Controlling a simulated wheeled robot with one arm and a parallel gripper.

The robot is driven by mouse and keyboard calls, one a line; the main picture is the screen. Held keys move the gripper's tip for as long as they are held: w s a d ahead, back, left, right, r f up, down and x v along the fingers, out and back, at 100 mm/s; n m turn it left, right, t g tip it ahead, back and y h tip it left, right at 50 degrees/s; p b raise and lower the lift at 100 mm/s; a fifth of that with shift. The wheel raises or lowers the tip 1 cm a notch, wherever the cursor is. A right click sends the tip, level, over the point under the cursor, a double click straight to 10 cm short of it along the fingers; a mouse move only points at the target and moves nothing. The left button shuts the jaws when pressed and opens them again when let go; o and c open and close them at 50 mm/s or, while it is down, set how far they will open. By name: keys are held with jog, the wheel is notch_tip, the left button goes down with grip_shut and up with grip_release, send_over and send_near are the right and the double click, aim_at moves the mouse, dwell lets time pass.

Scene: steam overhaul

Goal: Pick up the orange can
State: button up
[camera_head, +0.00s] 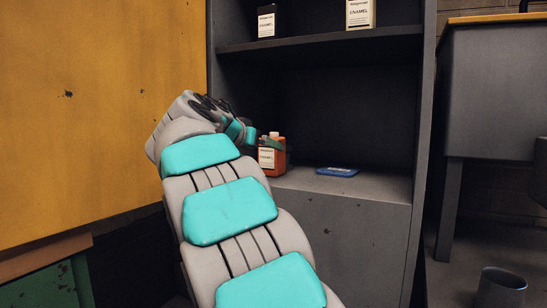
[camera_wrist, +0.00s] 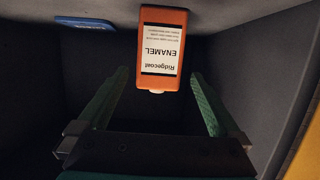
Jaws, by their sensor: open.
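The orange can (camera_head: 282,160), with a white enamel label, stands upright on the lower shelf. In the wrist view the orange can (camera_wrist: 162,82) appears upside down, its cap end towards my gripper. My gripper (camera_wrist: 159,74) is open, with one green finger on each side of the can's capped part and a dark gap on both sides. In the head view my gripper (camera_head: 262,141) is at the can and a finger covers part of its upper body. How deep the can sits between the fingers is hard to tell.
A blue flat item (camera_head: 338,171) lies on the same shelf, right of the can. The shelf unit (camera_head: 340,225) has side walls and an upper shelf (camera_head: 320,39) holding a black can (camera_head: 266,22) and a pale can (camera_head: 360,14). A yellow panel (camera_head: 100,110) stands left.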

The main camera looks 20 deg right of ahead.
jog(key=p+x, duration=0.1)
jog(key=x, duration=0.5)
jog(key=shift+s+f, duration=0.1)
grip_shut()
dwell(0.7)
